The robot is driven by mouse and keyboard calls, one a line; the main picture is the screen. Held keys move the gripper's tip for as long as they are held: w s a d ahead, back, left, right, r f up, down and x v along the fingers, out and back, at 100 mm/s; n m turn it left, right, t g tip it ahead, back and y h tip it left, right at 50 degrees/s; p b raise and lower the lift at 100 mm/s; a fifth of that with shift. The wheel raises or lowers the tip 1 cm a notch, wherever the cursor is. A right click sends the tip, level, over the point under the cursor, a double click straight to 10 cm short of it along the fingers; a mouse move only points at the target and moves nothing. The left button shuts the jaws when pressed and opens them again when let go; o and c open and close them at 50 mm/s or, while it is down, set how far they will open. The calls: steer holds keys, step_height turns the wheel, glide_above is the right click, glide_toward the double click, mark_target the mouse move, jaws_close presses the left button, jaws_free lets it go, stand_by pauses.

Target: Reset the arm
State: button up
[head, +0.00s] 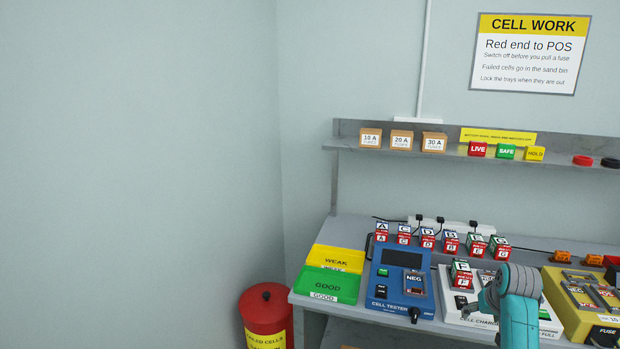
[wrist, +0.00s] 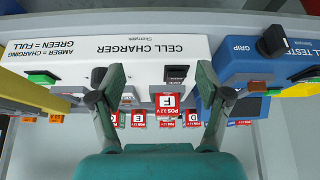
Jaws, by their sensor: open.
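My gripper (wrist: 160,97) is open in the wrist view, its two teal fingers spread wide with dark tips. The cell marked F (wrist: 168,100) shows between the fingers, and nothing is gripped. In the head view the same cell F (head: 462,268) stands upright on the white cell charger (head: 455,306). My teal arm is just right of it over the charger and hides part of it. My fingertips are not clear in that view. The wrist view is upside down and shows the charger (wrist: 140,48) across its middle.
The blue cell tester (head: 421,312) is left of the charger, the yellow fuse box (head: 566,318) right. Several lettered cells (head: 450,242) stand behind. Green GOOD (head: 330,284) and yellow WEAK (head: 338,259) trays lie left. A red bin (head: 266,305) stands beside the bench; a shelf (head: 350,147) hangs above.

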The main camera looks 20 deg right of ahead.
steer(key=s+a+f+n+t, duration=0.15)
steer(key=s+a+f, duration=0.35)
steer(key=a+f, duration=0.55)
steer(key=s+a+f+t, duration=0.2)
steer(key=s+a+f, duration=0.3)
steer(key=a+f, duration=0.5)
steer(key=s+a+t, duration=0.1)
steer(key=s+a, duration=0.7)
steer(key=a, duration=0.1)
steer(key=s+a+r+n+t, duration=0.1)
steer(key=s+a+r, duration=0.1)
steer(key=s+a, duration=0.45)
steer(key=s+a+r+n+t, duration=0.2)
steer(key=s+a+r, duration=0.1)
steer(key=s, duration=0.7)
steer(key=s+a+r+n+t+y, duration=0.1)
steer(key=s+a+r+t+y, duration=0.1)
steer(key=s+r, duration=1)
steer(key=shift+a+r+y, duration=0.4)
steer(key=shift+a+r, duration=0.4)
steer(key=shift+r, duration=0.15)
steer(key=shift+t, duration=0.25)
